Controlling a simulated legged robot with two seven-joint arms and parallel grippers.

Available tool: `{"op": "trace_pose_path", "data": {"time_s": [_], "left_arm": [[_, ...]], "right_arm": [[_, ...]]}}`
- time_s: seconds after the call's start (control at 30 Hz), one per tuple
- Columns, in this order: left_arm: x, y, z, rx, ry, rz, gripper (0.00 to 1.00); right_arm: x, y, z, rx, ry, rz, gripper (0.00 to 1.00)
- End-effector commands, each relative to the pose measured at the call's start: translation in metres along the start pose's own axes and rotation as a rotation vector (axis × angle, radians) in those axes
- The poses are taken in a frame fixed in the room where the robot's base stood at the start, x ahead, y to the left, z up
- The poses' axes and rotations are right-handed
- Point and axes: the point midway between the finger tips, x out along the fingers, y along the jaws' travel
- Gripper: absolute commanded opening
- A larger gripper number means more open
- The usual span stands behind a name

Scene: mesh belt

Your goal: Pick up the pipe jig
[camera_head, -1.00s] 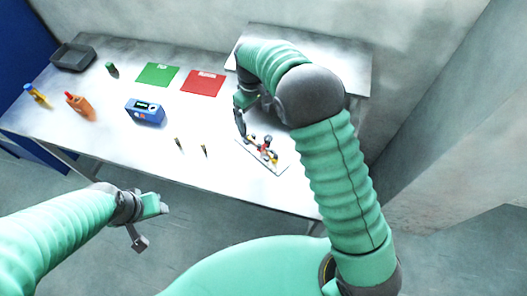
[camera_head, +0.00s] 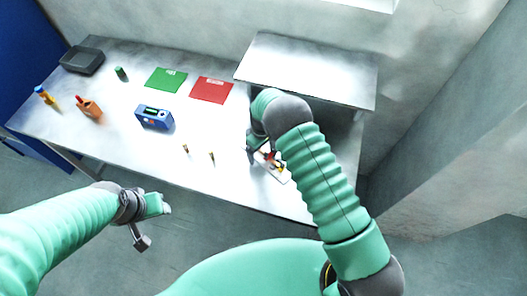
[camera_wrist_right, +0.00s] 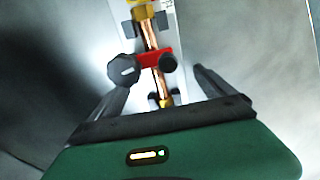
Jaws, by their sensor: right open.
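The pipe jig (camera_head: 283,175) lies on the table near its front right, partly hidden behind my right arm. It is a pale plate with red, yellow and dark parts. In the right wrist view the jig (camera_wrist_right: 154,57) shows a copper pipe with brass fittings, a red block and dark round knobs. My right gripper (camera_head: 256,152) is at the jig's left side in the head view. In the wrist view my right gripper (camera_wrist_right: 160,78) has its fingers apart, on either side of the copper pipe's near part. My left gripper (camera_head: 152,222) is open and empty, in front of the table.
Two small upright pieces (camera_head: 212,158) stand left of the jig. A blue device (camera_head: 155,117), a red mat (camera_head: 212,90), a green mat (camera_head: 166,79), an orange container (camera_head: 89,108) and a dark tray (camera_head: 82,60) lie farther left. A raised shelf (camera_head: 305,70) stands behind my right arm.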

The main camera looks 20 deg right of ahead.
Motion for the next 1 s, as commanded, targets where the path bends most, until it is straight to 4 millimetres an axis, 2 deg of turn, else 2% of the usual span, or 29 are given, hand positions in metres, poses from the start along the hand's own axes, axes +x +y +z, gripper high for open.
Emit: {"op": "trace_pose_path", "data": {"time_s": [0.1, 0.8, 1.0], "left_arm": [[0.0008, -0.0001, 0.0003, 0.000, 0.000, 0.000, 0.52], [0.0008, 0.0000, 0.0003, 0.000, 0.000, 0.000, 0.52], [0.0006, 0.0000, 0.0002, 0.000, 0.000, 0.000, 0.52]], "right_arm": [[0.0003, 0.0004, 0.0008, 0.000, 0.000, -0.001, 0.90], [0.0007, 0.0010, 0.0014, 0.000, -0.002, -0.001, 0.00], [-0.0004, 0.0008, 0.0005, 0.000, -0.001, -0.001, 0.00]]}}
